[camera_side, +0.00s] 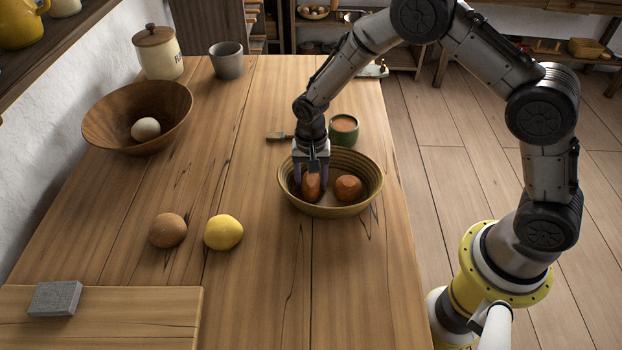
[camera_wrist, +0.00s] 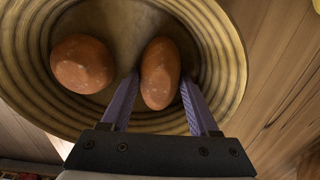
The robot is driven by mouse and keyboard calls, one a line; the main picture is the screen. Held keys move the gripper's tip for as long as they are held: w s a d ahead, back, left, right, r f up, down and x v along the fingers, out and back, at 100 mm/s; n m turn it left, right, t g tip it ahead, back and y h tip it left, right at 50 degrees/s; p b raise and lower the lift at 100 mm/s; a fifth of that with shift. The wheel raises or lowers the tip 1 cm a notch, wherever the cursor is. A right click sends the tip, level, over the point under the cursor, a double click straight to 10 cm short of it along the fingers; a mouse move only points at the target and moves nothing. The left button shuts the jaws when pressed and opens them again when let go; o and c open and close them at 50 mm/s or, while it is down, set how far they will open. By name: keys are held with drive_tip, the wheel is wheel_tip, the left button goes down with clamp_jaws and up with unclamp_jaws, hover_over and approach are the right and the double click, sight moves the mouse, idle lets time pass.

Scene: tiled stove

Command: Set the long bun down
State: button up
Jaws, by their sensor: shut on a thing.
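The long bun (camera_side: 311,186) is orange-brown and oblong. My gripper (camera_side: 310,190) is shut on it, inside the ribbed yellow-brown basket (camera_side: 330,209). In the wrist view the long bun (camera_wrist: 160,73) stands between the two purple fingers of my gripper (camera_wrist: 158,92). I cannot tell whether its underside touches the basket floor. A rounder reddish-brown bun (camera_side: 348,188) lies in the same basket, to the right of the long one. It also shows in the wrist view (camera_wrist: 82,64), at the left and apart from the long bun.
A brown round bun (camera_side: 167,230) and a yellow one (camera_side: 223,232) lie on the table. A wooden bowl (camera_side: 105,138) holds a pale round thing (camera_side: 145,129). A green cup (camera_side: 343,130) stands just behind the basket. The table's middle is clear.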

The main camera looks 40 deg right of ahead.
drive_tip(key=o, duration=1.1)
drive_tip(key=shift+r, duration=0.1)
wheel_tip(320, 180, up, 12)
drive_tip(key=shift+r, duration=0.1)
wheel_tip(320, 180, up, 10)
drive_tip(key=f+n+t, duration=0.1)
drive_tip(key=n+t, duration=0.1)
hover_over(311, 179)
drive_tip(key=s+d, duration=0.3)
drive_tip(key=s, duration=0.2)
drive_tip(key=s+d+r+n+t, duration=0.1)
drive_tip(key=s+r+n, duration=0.1)
drive_tip(key=s, duration=0.5)
drive_tip(key=s+d+r+n+t, duration=0.1)
drive_tip(key=s+d+r+n, duration=0.1)
drive_tip(key=s, duration=0.5)
drive_tip(key=s+d+r+n+t, duration=0.1)
drive_tip(key=s+d+r+n, duration=0.1)
drive_tip(key=s, duration=0.6)
drive_tip(key=shift+d+r+n+t, duration=0.1)
drive_tip(key=shift+r+n+t, duration=0.2)
drive_tip(key=shift+r+n, duration=0.35)
drive_tip(key=shift+r, duration=0.15)
